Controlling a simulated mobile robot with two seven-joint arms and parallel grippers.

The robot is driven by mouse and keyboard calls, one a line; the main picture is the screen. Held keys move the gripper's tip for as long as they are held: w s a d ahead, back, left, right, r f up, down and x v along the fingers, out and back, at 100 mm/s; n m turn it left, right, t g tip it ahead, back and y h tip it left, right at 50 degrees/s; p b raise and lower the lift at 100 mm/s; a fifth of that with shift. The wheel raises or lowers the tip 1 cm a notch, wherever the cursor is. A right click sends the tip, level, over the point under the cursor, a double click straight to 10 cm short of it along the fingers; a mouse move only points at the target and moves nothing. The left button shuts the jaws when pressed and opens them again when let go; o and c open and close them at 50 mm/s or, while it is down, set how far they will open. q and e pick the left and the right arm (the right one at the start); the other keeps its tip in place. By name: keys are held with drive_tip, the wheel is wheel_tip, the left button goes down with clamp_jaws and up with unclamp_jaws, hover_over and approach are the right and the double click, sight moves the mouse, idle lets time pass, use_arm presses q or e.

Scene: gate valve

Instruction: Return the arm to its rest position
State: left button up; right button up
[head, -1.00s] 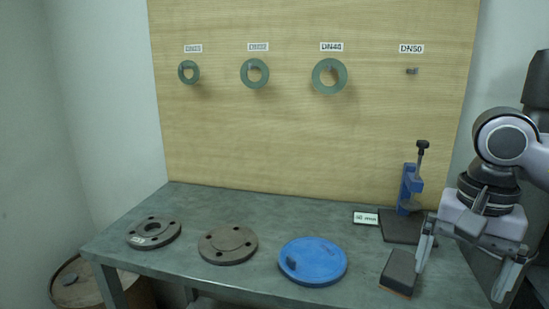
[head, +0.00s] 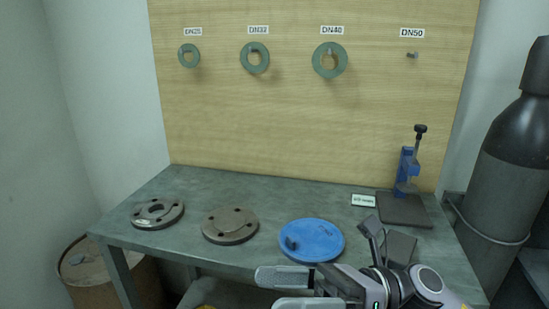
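My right gripper (head: 278,289) is low in the head view, in front of the bench's front edge, with its fingers pointing left. The two fingers are apart with nothing visible between them. The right arm comes in from the bottom right and covers part of the bench front. My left gripper is not in view.
The bench (head: 275,195) holds two grey flanges (head: 230,226) (head: 157,213), a blue disc (head: 318,238), a dark block (head: 400,246) partly hidden behind my arm, and a blue clamp stand (head: 405,172). Green rings (head: 330,60) hang on the board; the DN50 peg (head: 412,55) is bare. A dark cylinder (head: 510,170) stands right.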

drive_tip(key=w+d+f+m+t+h, duration=0.2)
drive_tip(key=d+f+m+t+h, duration=0.4)
drive_tip(key=m, duration=0.6)
drive_tip(key=w+d+f+m+t+h+p, duration=0.1)
drive_tip(key=w+f+m+t, duration=0.25)
drive_tip(key=m+t, duration=0.6)
drive_tip(key=w+d+f+m+t+h, duration=0.1)
drive_tip(key=d+f+m+t+h, duration=0.4)
drive_tip(key=m, duration=0.9)
drive_tip(key=s+d+f+m+g+h, duration=0.3)
drive_tip(key=s+f+m, duration=0.3)
drive_tip(key=f, duration=0.4)
drive_tip(key=s+d+f+m+g+h, duration=0.3)
drive_tip(key=s+f+m, duration=0.3)
drive_tip(key=f, duration=0.3)
drive_tip(key=shift+s+d+f+g+p, duration=0.4)
drive_tip(key=shift+s+g, duration=0.25)
